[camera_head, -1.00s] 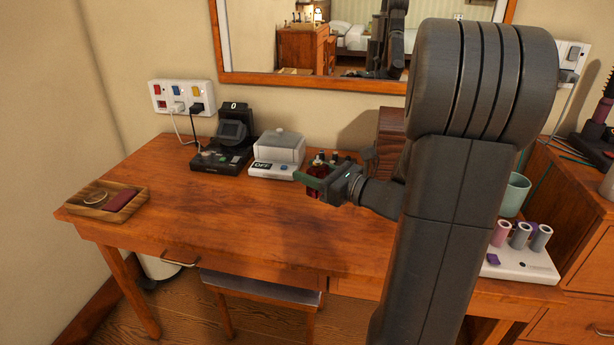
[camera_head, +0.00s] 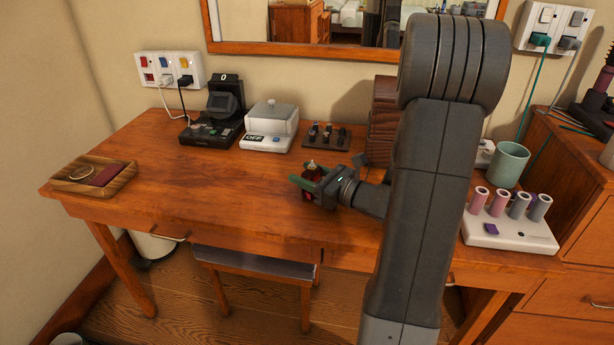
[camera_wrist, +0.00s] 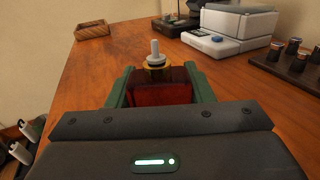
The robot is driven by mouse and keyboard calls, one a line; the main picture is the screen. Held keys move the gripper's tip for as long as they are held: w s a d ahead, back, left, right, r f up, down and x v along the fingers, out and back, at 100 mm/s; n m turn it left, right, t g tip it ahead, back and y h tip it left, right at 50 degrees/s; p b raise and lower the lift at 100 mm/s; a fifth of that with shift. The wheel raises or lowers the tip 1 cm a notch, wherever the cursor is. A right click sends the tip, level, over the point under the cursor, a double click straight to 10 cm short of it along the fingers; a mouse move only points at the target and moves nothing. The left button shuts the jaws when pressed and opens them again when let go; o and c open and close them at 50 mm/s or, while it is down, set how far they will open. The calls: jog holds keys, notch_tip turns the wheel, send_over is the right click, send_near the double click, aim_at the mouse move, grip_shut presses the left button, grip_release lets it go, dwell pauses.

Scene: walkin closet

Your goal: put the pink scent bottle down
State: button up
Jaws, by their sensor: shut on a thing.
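My gripper (camera_head: 308,186) is over the middle right of the wooden dressing table (camera_head: 200,200), its green fingers pointing left. It is shut on a deep red or pink glass bottle (camera_wrist: 160,93) with a gold collar and a pale stopper; this is the scent bottle. In the wrist view the bottle looks upright between the two green fingers (camera_wrist: 161,86). Its base is hidden, so I cannot tell whether it touches the table.
A dark rack (camera_head: 327,136) with several small bottles stands behind my gripper. A white scale-like device (camera_head: 270,128), a black device (camera_head: 212,127) and a wooden tray (camera_head: 93,178) stand further left. A brown wooden box (camera_head: 383,125) is at the back right. The table's front middle is clear.

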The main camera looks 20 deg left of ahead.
jog(key=shift+f, duration=0.1)
jog(key=o, duration=1.1)
jog(key=shift+r, duration=0.2)
jog(key=d, duration=0.4)
jog(key=s+d, duration=0.1)
jog(key=d, duration=0.3)
jog(key=s+d+p, duration=0.1)
jog(key=d, duration=0.3)
